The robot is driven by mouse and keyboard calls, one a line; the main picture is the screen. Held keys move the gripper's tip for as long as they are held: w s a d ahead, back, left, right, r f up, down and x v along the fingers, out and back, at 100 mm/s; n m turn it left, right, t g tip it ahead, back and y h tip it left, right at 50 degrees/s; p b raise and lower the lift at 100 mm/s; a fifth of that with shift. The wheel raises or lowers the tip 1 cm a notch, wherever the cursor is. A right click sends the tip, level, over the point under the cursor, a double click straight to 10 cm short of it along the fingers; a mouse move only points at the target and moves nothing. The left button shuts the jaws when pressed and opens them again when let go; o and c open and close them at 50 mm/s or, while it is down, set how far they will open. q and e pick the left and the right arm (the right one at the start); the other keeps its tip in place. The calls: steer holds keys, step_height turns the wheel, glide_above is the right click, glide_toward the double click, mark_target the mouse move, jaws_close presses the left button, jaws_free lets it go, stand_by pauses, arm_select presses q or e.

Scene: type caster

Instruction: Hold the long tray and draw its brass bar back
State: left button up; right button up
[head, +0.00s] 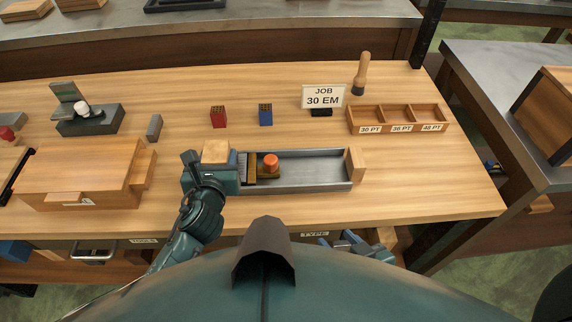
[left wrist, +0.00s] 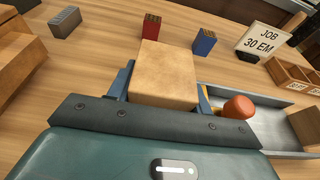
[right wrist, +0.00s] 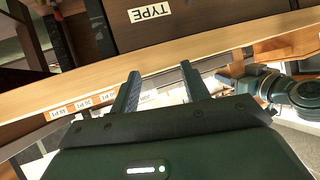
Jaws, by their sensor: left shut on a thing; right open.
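The long grey metal tray (head: 315,172) lies on the workbench, with a wooden block at each end. My left gripper (head: 213,164) is shut on the left wooden end block (head: 216,150); the left wrist view shows this block (left wrist: 163,85) between the fingers. The brass bar (head: 265,173), with an orange knob (head: 270,160), sits inside the tray near its left end. Thin dark upright pieces (head: 242,164) stand left of it. The tray right of the bar is empty. My right gripper (head: 345,242) is open and empty, low at the bench's front edge, apart from the tray.
Behind the tray stand a red block (head: 218,117), a blue block (head: 265,115) and a "JOB 30 EM" sign (head: 323,97). A three-compartment wooden box (head: 398,120) and a wooden-handled tool (head: 361,74) are back right. A wooden case (head: 75,170) stands left. The bench right of the tray is clear.

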steer(key=shift+o, duration=0.4)
steer(key=shift+w+a+m+g+y, duration=0.15)
steer(key=shift+w+m+g, duration=0.1)
steer(key=shift+m, duration=0.35)
steer(key=shift+w+a+m+g+y, duration=0.15)
steer(key=shift+w+m+g, duration=0.1)
steer(key=shift+m, duration=0.35)
steer(key=w+a+r+n+g+y, duration=0.25)
steer(key=w+a+r+n, duration=0.35)
steer(key=w+r+n, duration=0.55)
steer(key=w+a+r+n+g+y, duration=0.1)
steer(key=w+a+r+n+y, duration=0.2)
steer(key=w+a+r+n, duration=0.75)
steer(key=m+g+h, duration=0.1)
steer(key=g+h, duration=0.5)
steer(key=g, duration=0.2)
glide_toward(271, 159)
steer(key=x, duration=1)
steer(key=shift+f, duration=0.2)
